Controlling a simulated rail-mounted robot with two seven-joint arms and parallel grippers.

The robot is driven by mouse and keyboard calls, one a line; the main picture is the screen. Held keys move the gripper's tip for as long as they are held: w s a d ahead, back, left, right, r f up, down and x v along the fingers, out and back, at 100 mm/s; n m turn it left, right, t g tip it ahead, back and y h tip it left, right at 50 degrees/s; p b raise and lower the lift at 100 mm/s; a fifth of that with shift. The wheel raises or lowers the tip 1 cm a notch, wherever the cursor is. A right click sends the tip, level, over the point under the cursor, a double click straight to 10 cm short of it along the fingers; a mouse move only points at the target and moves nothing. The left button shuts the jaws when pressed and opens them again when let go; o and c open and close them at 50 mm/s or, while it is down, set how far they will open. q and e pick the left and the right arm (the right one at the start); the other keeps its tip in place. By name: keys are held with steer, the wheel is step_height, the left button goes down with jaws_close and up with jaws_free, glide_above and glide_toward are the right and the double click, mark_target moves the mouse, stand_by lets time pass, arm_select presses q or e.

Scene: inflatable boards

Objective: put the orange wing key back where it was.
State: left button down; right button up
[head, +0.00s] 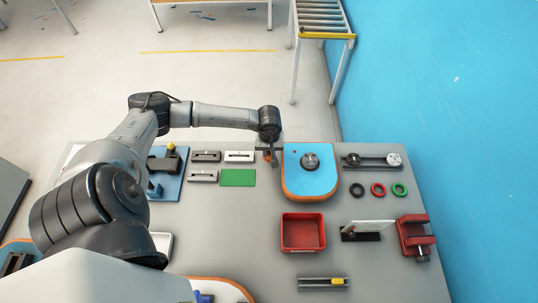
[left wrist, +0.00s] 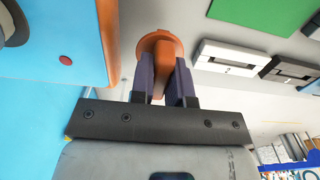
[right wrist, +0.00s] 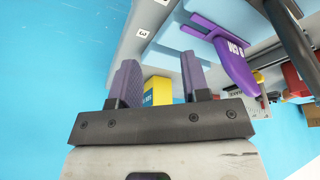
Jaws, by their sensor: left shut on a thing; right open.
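My left gripper (head: 268,152) is at the table's far side, by the left edge of a blue board with an orange rim (head: 310,184). It is shut on the orange wing key (left wrist: 160,46), whose round orange end shows beyond the purple fingers (left wrist: 163,80). In the head view the key is a small orange patch, largely hidden by the gripper. The board carries a round dark grey fitting (head: 310,161). My right gripper (right wrist: 163,80) is open in the right wrist view, with a yellow block (right wrist: 158,92) seen beyond its fingers; I cannot tell the distance.
Grey and white slotted blocks (head: 206,156) and a green plate (head: 238,178) lie left of the board. A red tray (head: 303,233) stands below it. Black, red and green rings (head: 378,190) and a red vise (head: 415,238) are at right. A purple-handled tool (right wrist: 232,62) shows in the right wrist view.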

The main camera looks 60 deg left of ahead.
mark_target(269, 156)
arm_select(q)
steer(key=shift+f, duration=1.6)
steer(key=shift+f, duration=0.2)
steer(key=c, duration=1.1)
jaws_free()
steer(key=shift+r, duration=0.1)
step_height(269, 156, up, 12)
steer(key=shift+r, duration=0.15)
